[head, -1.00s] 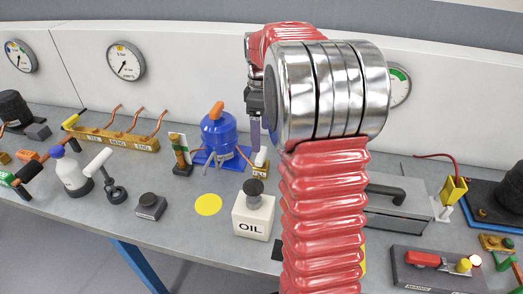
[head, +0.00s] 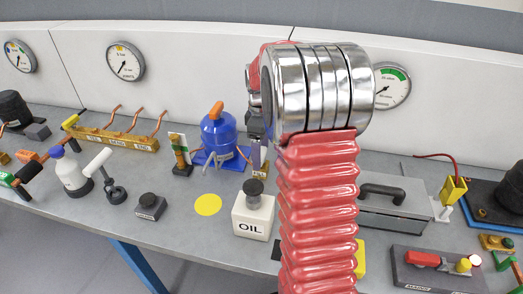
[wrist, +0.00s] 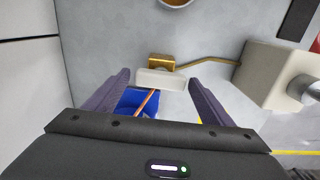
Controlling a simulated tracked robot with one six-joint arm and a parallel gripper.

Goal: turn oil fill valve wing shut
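The oil fill valve shows in the wrist view as a brass body (wrist: 159,61) with a pale, flat wing (wrist: 161,79) lying crosswise in the picture. A thin brass pipe (wrist: 207,61) runs right from it to the oil box. My gripper (wrist: 159,84) is open, one purple finger on each side of the wing, with small gaps visible. I cannot tell how far the fingertips are above it. In the head view my gripper (head: 258,153) points down beside the blue compressor (head: 219,135); the valve is mostly hidden behind it and the oil box.
The cream OIL box (head: 253,216) with a dark cap (head: 253,187) stands in front of the valve. The compressor's blue base also shows in the wrist view (wrist: 139,101). A grey lidded box (head: 395,206) stands to the right. Bare bench lies around a yellow disc (head: 208,205).

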